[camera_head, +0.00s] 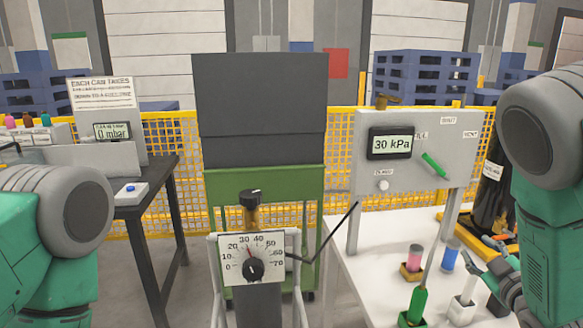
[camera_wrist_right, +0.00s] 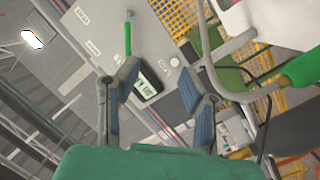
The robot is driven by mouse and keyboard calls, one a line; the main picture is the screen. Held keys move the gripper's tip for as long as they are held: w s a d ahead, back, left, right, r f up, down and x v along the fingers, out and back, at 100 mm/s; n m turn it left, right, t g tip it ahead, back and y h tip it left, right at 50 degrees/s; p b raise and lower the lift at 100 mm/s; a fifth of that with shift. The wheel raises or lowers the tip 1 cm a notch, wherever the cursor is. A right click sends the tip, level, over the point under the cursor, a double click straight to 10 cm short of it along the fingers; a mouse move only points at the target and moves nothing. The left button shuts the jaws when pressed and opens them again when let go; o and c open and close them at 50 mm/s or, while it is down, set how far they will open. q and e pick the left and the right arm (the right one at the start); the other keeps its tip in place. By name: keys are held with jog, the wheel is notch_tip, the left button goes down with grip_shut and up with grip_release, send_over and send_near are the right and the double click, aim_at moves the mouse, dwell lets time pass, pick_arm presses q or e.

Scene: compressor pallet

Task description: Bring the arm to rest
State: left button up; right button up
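My right gripper (camera_head: 478,252) is at the right of the head view, above the white table and near the blue cylinder. In the right wrist view the right gripper (camera_wrist_right: 160,82) has its two blue-padded fingers spread apart with nothing between them. My right arm (camera_head: 550,200) is green and grey and bent down along the right edge. My left arm (camera_head: 62,235) shows as a green and grey link at the left edge; its gripper is out of view.
The white table (camera_head: 385,285) holds a grey panel (camera_head: 415,190) reading 30 kPa with a green lever (camera_head: 433,165), a pink cylinder (camera_head: 415,257), a blue cylinder (camera_head: 450,255) and a green-handled tool (camera_head: 417,303). A dial gauge (camera_head: 252,257) stands centre. A dark table (camera_head: 155,215) is left.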

jog(key=s+a+f+m+g, duration=0.25)
jog(key=s+f+g, duration=0.25)
jog(key=s+f, duration=0.5)
jog(key=s+a+f+m+g, duration=0.2)
jog(key=s+a+f+g, duration=0.15)
jog(key=s+f, duration=0.6)
jog(key=s+a+f+m+g, duration=0.1)
jog(key=s+a+f+g, duration=0.2)
jog(key=s, duration=0.6)
jog(key=s+a+f+m+g+y, duration=0.1)
jog(key=s+a+f+g, duration=0.2)
jog(key=s, duration=0.6)
jog(key=shift+s+f+g, duration=0.25)
jog(key=shift+f+g, duration=0.5)
jog(key=shift+g, duration=0.2)
jog(key=shift+w+m, duration=0.15)
jog(key=shift+m, duration=0.1)
dwell(0.7)
